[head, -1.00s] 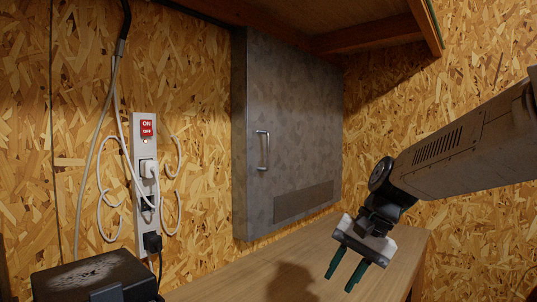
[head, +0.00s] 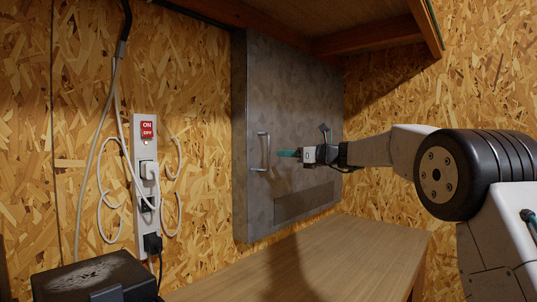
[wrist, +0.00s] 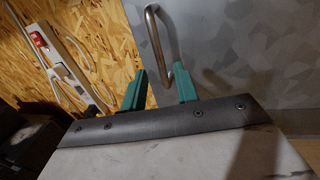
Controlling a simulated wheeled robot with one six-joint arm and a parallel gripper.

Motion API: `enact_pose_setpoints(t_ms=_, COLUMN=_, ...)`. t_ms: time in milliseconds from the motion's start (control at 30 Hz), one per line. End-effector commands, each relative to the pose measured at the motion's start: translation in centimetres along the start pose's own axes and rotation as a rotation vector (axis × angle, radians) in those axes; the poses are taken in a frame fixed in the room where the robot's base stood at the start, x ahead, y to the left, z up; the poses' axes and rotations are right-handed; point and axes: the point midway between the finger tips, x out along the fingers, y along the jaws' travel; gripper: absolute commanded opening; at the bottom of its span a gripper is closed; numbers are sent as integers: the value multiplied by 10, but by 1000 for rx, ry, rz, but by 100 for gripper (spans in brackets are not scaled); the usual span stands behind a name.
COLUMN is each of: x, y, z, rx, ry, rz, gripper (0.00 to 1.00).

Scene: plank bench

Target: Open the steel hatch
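The steel hatch (head: 300,105) is a grey metal door on the wall, and it looks closed. Its upright bar handle (head: 264,152) is near the door's left edge. My gripper (head: 287,153) is just right of the handle, with its green fingers pointing at it.
A power strip (head: 147,190) with a red switch and looped white cables hangs left of the hatch. A dark box (head: 95,280) is at the lower left. The wooden bench (head: 340,258) below the hatch is clear. A wooden shelf (head: 370,35) overhangs above.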

Motion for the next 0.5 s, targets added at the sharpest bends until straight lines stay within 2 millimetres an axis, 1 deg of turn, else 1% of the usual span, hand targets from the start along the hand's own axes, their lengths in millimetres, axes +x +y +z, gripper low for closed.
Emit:
enact_pose_setpoints(t_ms=133, x=17, y=1, z=0, rx=3, ry=1, rz=4, gripper=30)
enact_pose_setpoints(t_ms=400, x=60, y=1, z=0, rx=0, ry=1, rz=3, gripper=30)
enact_pose_setpoints(t_ms=500, x=70, y=2, z=0, rx=0, ry=2, rz=3, gripper=30)
